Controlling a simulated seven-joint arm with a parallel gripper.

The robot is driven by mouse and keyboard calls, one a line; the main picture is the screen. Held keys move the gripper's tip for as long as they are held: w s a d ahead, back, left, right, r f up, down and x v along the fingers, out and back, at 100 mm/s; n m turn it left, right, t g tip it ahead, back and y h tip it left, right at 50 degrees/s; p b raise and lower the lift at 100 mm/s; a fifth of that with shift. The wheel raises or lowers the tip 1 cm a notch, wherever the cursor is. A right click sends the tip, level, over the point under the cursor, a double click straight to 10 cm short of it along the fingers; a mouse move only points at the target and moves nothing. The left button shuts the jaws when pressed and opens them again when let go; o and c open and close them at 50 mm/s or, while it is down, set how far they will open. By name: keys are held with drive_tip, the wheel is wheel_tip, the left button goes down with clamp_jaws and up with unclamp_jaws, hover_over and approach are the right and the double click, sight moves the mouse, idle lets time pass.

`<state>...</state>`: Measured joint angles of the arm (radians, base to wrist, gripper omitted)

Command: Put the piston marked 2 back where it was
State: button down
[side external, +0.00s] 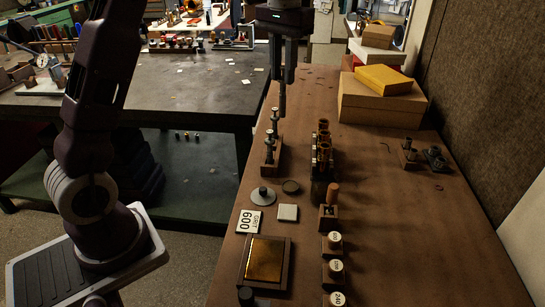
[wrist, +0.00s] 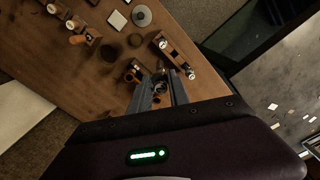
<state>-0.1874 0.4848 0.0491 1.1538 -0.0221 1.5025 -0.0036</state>
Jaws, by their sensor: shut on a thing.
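My gripper (side external: 283,80) points straight down above the far end of the wooden piston rack (side external: 272,165). It is shut on a slim dark piston (side external: 282,104), which hangs upright; its mark cannot be read. In the wrist view the held piston (wrist: 160,72) shows between the fingers (wrist: 161,88). Two pistons stand in the rack, a far one (side external: 275,120) and a near one (side external: 269,148); the rack also shows in the wrist view (wrist: 176,55). The valve block (side external: 321,165) with brass casings stands right of the rack, apart from the held piston.
Boxes (side external: 382,98) stand at the back right. The bench's right side is mostly clear.

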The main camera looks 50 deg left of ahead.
drive_tip(key=a, duration=0.5)
wheel_tip(320, 180, down, 15)
drive_tip(key=shift+w+d+n, duration=0.25)
drive_tip(key=shift+w+n, duration=0.05)
drive_tip(key=shift+n, duration=0.1)
drive_tip(key=shift+f, duration=0.2)
drive_tip(key=c, duration=1.2)
unclamp_jaws()
drive_tip(key=shift+c, duration=0.2)
